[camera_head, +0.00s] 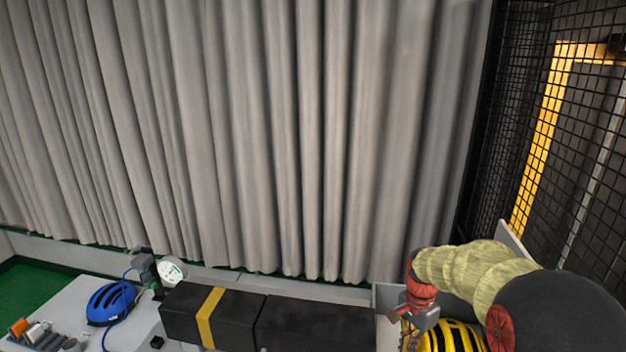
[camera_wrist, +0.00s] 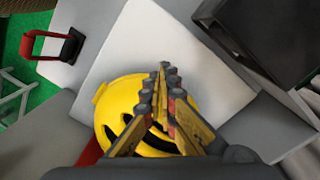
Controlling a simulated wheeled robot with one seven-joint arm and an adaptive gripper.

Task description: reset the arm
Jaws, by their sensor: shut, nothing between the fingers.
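My gripper (camera_wrist: 168,78) is shut and empty in the wrist view, its two fingers together, in front of a yellow helmet with black vents (camera_wrist: 108,98). The fingers hide part of the helmet, and I cannot tell whether they touch it. In the head view my arm (camera_head: 460,272) reaches in from the lower right, and my gripper (camera_head: 408,328) is small and partly cut off at the lower edge. The yellow helmet (camera_head: 452,338) shows just right of it, below the arm.
A black box with a yellow band (camera_head: 210,315) lies left of the arm. A blue helmet (camera_head: 110,303) sits on a light table at lower left. A red-handled object (camera_wrist: 58,45) and a dark box (camera_wrist: 265,35) flank the gripper. Black mesh (camera_head: 545,110) stands at right.

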